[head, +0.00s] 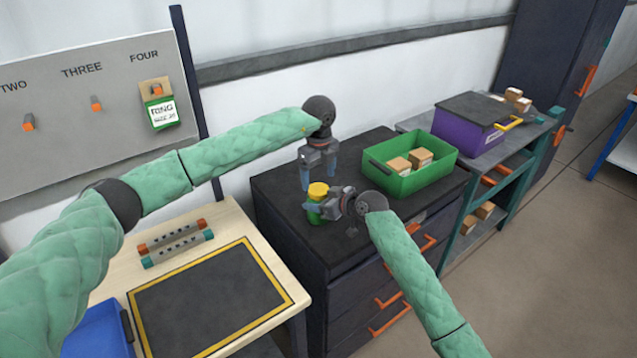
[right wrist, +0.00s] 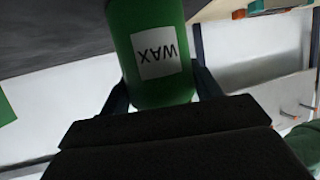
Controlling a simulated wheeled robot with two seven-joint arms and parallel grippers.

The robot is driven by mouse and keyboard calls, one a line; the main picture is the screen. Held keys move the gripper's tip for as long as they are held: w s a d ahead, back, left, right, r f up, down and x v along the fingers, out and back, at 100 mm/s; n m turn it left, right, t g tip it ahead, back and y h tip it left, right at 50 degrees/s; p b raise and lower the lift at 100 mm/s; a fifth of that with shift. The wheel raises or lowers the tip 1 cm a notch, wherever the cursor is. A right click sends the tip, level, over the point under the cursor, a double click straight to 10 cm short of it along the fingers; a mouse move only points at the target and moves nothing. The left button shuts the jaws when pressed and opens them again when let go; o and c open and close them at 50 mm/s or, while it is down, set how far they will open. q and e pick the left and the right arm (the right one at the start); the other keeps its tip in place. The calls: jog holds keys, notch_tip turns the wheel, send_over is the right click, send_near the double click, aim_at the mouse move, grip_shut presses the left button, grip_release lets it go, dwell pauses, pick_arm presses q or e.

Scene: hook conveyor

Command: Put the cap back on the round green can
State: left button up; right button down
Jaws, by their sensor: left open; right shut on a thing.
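The round green can (head: 314,212) is in my right gripper (head: 322,207) at the dark cabinet top's near left part. It looks roughly upright; I cannot tell whether it touches the top. The yellow cap (head: 318,190) sits at the can's upper end; I cannot tell whether it is fully seated. My left gripper (head: 318,178) is open and empty, fingers pointing down, just behind and above the cap.
A green bin (head: 432,178) with small boxes stands right of the can on the dark cabinet (head: 290,200). A purple bin (head: 465,135) is on the shelf unit beyond. A wooden bench (head: 215,215) with a yellow-edged mat (head: 215,305) is at left. A pegboard with hooks is behind it.

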aim_at(319, 189)
pick_arm(q)
jog(key=shift+r, duration=0.2)
jog(key=shift+c, duration=0.5)
jog(key=shift+r+n, duration=0.5)
jog(key=shift+r, duration=0.05)
jog(key=shift+r+n, duration=1.15)
jog(key=shift+n, duration=0.05)
jog(key=shift+f, duration=4)
jog(key=shift+c, duration=0.2)
jog(key=c, duration=0.9)
jog(key=shift+m, duration=1.7)
jog(key=shift+c, duration=0.3)
